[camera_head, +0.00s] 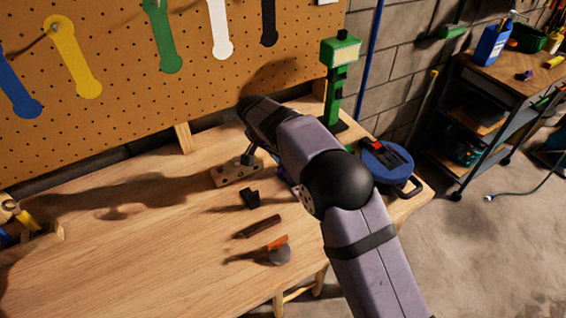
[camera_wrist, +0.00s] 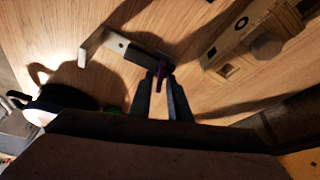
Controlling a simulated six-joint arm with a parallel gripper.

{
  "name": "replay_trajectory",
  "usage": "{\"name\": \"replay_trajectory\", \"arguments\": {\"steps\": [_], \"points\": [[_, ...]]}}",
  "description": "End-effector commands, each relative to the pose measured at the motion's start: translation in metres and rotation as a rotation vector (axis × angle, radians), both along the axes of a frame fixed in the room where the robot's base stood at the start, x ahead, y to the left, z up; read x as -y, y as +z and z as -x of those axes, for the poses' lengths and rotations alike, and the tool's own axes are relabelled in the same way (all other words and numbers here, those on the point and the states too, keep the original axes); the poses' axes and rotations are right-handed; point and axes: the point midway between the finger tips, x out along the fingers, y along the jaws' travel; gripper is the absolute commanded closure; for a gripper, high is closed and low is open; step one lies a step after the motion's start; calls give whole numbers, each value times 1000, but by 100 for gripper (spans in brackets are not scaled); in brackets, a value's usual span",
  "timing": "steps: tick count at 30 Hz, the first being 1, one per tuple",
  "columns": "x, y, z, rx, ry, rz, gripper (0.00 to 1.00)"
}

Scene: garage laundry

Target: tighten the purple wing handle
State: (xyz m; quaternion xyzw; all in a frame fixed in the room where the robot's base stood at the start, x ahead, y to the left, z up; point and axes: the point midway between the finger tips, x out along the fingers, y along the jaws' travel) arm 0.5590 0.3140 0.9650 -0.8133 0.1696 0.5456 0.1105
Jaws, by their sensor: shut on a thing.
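The purple wing handle (camera_wrist: 162,70) shows in the wrist view as a small purple piece between the fingertips. My gripper (camera_wrist: 160,76) is shut on it, with a dark finger on each side. In the head view my gripper (camera_head: 248,158) points down over the workbench, beside a wooden block with holes (camera_head: 236,173). That block also shows in the wrist view (camera_wrist: 252,34), to the right of the fingers. I cannot make out the purple handle in the head view; what it is mounted on is mostly hidden.
A black piece (camera_head: 250,198), a dark brown bar (camera_head: 258,227) and a grey-and-orange tool (camera_head: 279,252) lie nearer the front. A blue round item (camera_head: 378,158) and a green stand (camera_head: 334,105) are to the right. A pegboard (camera_head: 120,110) rises behind. The bench's left is mostly clear.

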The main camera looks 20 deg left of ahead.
Motion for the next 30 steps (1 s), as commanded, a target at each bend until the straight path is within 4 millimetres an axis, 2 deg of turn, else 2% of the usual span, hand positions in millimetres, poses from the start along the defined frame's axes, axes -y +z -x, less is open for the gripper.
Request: {"name": "replay_trajectory", "arguments": {"steps": [1, 12, 30], "points": [[-2, 6, -3, 9, -36, -5, 100], [-3, 8, -4, 12, -241, -6, 100], [-4, 6, -4, 12, -287, -8, 100]]}}
